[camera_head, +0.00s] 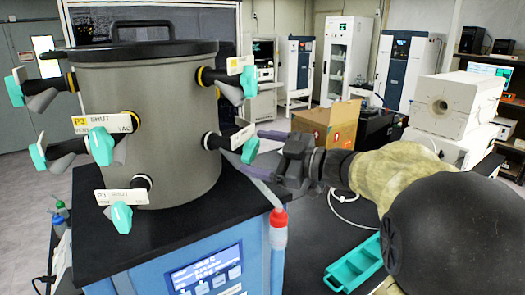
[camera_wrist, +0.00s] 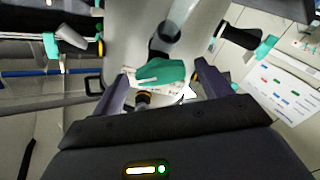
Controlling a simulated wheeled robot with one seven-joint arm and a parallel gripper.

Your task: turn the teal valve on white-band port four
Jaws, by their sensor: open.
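A grey drum (camera_head: 148,130) carries several ports with teal valves and label cards. The valve at its lower right (camera_head: 250,150) has a pale card whose text I cannot read; a light band shows at its port. My gripper (camera_head: 263,154) is open at the drum's right side, its fingers pointing toward this valve. In the wrist view, a teal valve handle (camera_wrist: 160,73) lies between the two spread fingers, with a card beneath it. I cannot tell whether either finger touches it.
A red-capped bottle (camera_head: 278,228) stands below my gripper. A teal tray (camera_head: 354,264) and a cardboard box (camera_head: 326,124) are on the right.

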